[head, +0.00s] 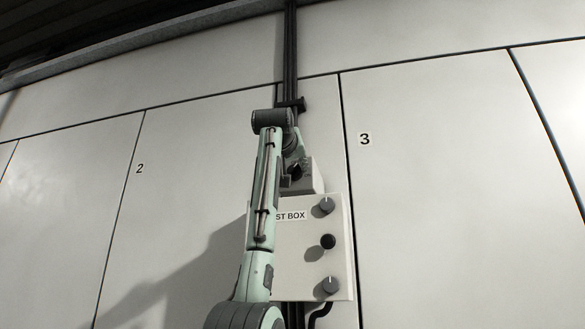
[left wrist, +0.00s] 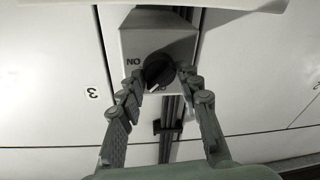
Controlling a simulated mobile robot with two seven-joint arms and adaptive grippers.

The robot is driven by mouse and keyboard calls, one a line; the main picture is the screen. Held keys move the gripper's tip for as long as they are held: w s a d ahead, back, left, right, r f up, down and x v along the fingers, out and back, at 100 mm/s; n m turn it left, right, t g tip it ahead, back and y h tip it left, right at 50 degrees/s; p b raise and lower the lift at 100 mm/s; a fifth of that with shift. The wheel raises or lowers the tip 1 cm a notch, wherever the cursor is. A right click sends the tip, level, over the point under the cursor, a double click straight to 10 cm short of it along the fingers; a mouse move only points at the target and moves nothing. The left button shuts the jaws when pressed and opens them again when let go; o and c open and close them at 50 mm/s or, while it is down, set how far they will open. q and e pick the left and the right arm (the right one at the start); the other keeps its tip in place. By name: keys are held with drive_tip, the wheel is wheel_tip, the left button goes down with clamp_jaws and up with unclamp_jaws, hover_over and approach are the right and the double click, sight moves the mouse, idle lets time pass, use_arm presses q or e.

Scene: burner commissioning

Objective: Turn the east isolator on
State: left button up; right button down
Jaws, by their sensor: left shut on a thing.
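A small grey isolator box (head: 316,178) is on the wall above a larger box, with my left gripper (head: 293,172) at its front. In the left wrist view the isolator box (left wrist: 150,42) appears upside down, with a round black knob (left wrist: 158,70) and an "ON" label beside it. The knob's pale mark points to the lower left of that picture, not straight at the label. My left gripper (left wrist: 161,82) has its fingertips on either side of the knob and is shut on it. No "east" label is readable. My right gripper is out of view.
Dark conduit (head: 290,50) runs up the wall. Flat wall panels numbered 2 and 3 are clear on both sides.

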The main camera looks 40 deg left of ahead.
use_arm(q)
drive_tip(key=m, duration=0.6)
drive_tip(key=shift+f+t+h, duration=0.1)
drive_tip(key=shift+t+h, duration=0.2)
drive_tip(key=shift+t, duration=0.1)
drive_tip(key=shift+m+t+h, duration=0.3)
drive_tip(key=shift+m+t, duration=0.1)
drive_tip(key=shift+m, duration=1.9)
drive_tip(key=o, duration=1.2)
drive_tip(key=shift+c, duration=0.2)
drive_tip(key=shift+s, duration=0.1)
drive_tip(key=v, duration=1.2)
